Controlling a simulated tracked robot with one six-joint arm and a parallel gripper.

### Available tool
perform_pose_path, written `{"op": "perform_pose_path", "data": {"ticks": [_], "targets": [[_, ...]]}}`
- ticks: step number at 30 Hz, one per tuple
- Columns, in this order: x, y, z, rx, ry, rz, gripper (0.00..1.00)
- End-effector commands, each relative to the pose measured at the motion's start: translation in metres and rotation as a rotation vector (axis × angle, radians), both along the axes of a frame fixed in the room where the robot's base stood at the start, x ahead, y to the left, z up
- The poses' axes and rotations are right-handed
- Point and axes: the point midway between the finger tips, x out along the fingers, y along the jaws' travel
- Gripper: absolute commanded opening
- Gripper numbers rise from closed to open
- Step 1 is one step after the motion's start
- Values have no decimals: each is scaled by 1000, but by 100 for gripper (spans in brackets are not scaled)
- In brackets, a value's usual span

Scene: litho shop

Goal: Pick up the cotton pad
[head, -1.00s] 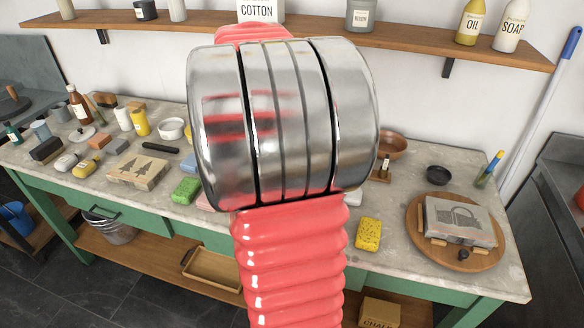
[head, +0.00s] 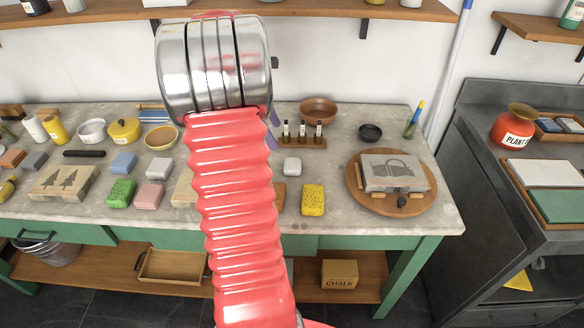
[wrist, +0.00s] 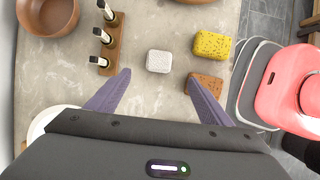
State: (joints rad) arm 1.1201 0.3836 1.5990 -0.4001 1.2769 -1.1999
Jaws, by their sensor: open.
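A small white block with rounded corners and a dimpled top, which looks like the cotton pad (head: 292,166), lies on the grey stone worktop just right of my arm in the head view. It also shows in the wrist view (wrist: 159,61), just beyond the fingertips and roughly centred between them. My gripper (wrist: 159,76) is open and empty, with its purple fingers spread wide. How high the fingers are above the worktop is hard to tell. In the head view, my arm hides most of the gripper.
A yellow sponge (wrist: 211,46) and a brown block (wrist: 206,84) lie right of the pad in the wrist view. A wooden rack with small bottles (wrist: 107,45) stands to its left, near a brown bowl (wrist: 48,14). Bare worktop surrounds the pad.

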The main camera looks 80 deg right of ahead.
Motion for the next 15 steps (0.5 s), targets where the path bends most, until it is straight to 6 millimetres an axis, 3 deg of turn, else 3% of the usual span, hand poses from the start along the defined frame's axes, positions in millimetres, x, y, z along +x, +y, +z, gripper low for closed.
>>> {"op": "perform_pose_path", "data": {"ticks": [15], "targets": [[-27,-6,-67,1,0,-2,73]]}}
